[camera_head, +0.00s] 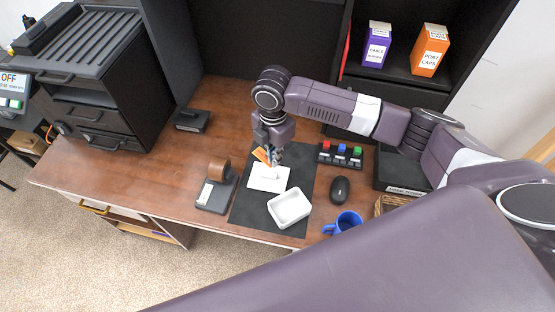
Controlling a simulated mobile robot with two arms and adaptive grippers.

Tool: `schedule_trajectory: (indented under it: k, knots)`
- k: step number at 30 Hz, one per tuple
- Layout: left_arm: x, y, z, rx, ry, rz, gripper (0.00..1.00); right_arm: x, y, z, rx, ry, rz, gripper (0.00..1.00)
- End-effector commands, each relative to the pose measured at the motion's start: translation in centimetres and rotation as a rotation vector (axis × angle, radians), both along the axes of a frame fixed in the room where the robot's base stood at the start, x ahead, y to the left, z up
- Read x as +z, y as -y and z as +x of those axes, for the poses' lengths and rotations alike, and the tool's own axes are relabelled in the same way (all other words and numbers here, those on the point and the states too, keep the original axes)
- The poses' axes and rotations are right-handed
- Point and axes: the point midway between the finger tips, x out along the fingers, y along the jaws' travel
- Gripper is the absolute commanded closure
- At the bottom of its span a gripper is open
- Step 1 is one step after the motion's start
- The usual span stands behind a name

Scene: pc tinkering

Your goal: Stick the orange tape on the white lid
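The white lid (262,183) lies flat on a dark mat in the middle of the desk. My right gripper (273,163) points down just above the lid, with its fingers close together. The orange tape (261,155) is a small strip at the fingertips, sticking out to their left, and the fingers look shut on it. Part of the strip is hidden by the fingers. I cannot tell whether the tape touches the lid. My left gripper is not in view.
A white open box (289,208) sits on the dark mat (250,214) in front of the lid. A tape dispenser (216,188) stands to the left. A button box (340,155), a black mouse (339,189) and a blue mug (345,222) are to the right.

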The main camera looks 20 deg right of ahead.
Motion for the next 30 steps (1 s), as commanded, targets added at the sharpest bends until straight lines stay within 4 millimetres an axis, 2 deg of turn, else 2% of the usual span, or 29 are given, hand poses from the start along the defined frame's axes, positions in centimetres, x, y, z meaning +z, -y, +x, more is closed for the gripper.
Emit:
schedule_trajectory:
  k: [1, 6, 12, 23, 28, 30]
  knots:
    - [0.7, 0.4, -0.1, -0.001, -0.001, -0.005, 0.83, -0.5, 0.1, -0.1, 0.08, -0.006, 0.001, 1.0]
    - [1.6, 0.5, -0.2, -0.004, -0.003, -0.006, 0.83, -2.7, 0.6, 0.1, 0.347, -0.005, 0.002, 1.0]
    - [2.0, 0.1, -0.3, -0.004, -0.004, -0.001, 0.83, -4.2, 1.0, 0.0, 0.522, -0.001, 0.003, 1.0]
    - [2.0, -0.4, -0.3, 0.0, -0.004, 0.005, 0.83, -4.5, 1.0, 0.1, 0.555, 0.0, 0.001, 1.0]
    - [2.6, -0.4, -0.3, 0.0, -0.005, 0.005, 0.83, -4.3, 1.2, 0.2, 0.554, 0.001, -0.001, 1.0]
    - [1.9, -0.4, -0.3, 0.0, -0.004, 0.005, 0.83, -5.2, 1.1, 0.2, 0.555, 0.001, 0.0, 1.0]
